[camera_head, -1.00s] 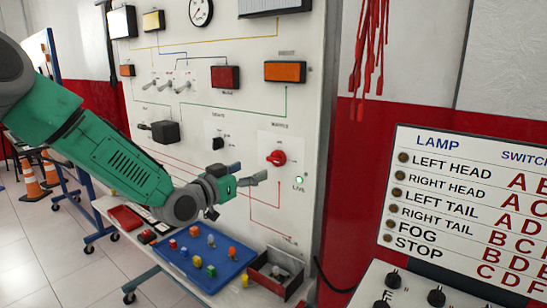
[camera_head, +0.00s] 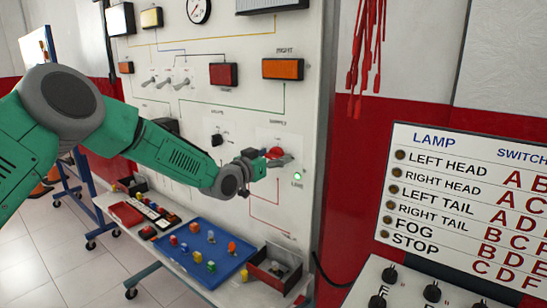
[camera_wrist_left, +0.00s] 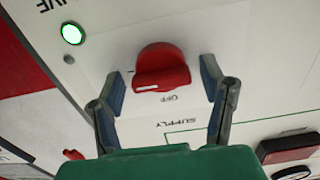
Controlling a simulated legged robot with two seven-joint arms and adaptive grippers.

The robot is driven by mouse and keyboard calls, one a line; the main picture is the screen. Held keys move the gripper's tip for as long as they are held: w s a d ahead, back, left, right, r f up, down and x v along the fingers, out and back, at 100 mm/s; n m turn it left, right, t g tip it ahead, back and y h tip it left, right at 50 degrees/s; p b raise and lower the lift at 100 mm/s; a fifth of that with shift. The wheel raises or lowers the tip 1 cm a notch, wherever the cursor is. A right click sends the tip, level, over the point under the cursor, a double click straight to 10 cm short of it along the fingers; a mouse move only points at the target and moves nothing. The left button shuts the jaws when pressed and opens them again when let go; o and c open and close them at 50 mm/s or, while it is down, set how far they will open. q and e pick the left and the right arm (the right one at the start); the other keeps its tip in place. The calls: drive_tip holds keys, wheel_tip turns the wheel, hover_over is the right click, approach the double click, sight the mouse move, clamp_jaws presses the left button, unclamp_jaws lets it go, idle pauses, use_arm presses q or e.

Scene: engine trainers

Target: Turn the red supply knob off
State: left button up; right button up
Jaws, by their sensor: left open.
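The red supply knob (camera_head: 275,152) sits on the upright white panel (camera_head: 230,110), partly behind my left gripper in the head view. In the left wrist view the knob (camera_wrist_left: 162,62) shows its grip bar lying across the picture with a white mark near its left end. The words OFF and SUPPLY are printed below it there. My left gripper (camera_head: 283,162) is at the panel, open. In the left wrist view its fingers (camera_wrist_left: 160,78) stand on either side of the knob, with visible gaps. My right gripper is not in view.
A green LIVE lamp (camera_head: 297,177) glows beside the knob. Below stand a blue tray (camera_head: 190,263) of coloured pieces and an open box (camera_head: 265,275). A small black switch (camera_head: 217,140) is left of the knob. A lamp chart (camera_head: 455,190) stands at right.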

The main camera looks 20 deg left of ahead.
use_arm(q)
drive_tip(key=c, duration=1.1)
drive_tip(key=shift+a+f, duration=0.1)
drive_tip(key=shift+a, duration=0.05)
drive_tip(key=shift+c, duration=0.4)
